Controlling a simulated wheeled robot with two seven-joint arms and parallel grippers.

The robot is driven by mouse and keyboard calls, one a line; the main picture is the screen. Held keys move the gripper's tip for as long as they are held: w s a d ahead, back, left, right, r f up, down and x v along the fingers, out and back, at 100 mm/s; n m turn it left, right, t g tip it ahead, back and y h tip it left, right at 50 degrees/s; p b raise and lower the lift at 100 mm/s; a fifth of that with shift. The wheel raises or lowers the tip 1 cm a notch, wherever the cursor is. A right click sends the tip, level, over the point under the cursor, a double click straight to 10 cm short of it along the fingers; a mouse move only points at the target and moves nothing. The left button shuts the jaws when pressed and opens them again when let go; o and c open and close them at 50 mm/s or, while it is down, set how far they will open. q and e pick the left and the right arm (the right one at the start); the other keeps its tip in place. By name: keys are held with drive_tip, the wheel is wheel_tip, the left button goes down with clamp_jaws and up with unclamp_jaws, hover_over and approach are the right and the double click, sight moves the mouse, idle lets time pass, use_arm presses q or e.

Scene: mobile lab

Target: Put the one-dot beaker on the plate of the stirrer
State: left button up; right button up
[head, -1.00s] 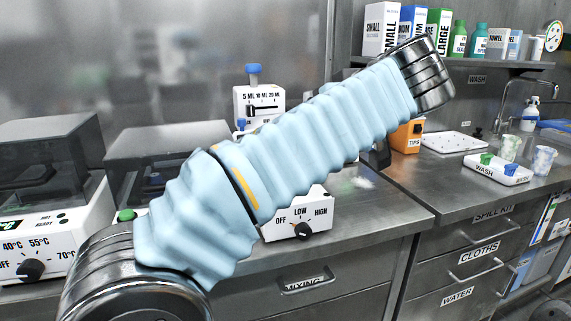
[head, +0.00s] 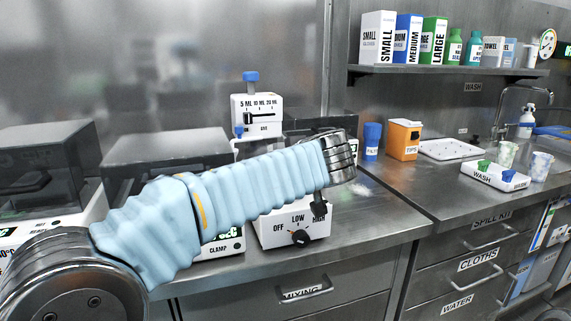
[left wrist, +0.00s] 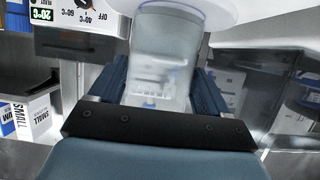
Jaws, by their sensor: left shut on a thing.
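In the left wrist view my left gripper (left wrist: 160,78) is shut on a clear beaker (left wrist: 158,58) with a bluish edge and pale markings, its wall between the two blue fingers. No dot mark can be made out on it. My right gripper is not in view.
Lidded devices (head: 165,148) stand at the left. Bare bench (head: 385,215) lies right of the knob device.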

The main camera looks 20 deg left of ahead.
use_arm(q)
drive_tip(key=o, duration=1.1)
drive_tip(key=b+v, duration=0.1)
drive_tip(key=v, duration=1.1)
drive_tip(key=shift+b, duration=0.3)
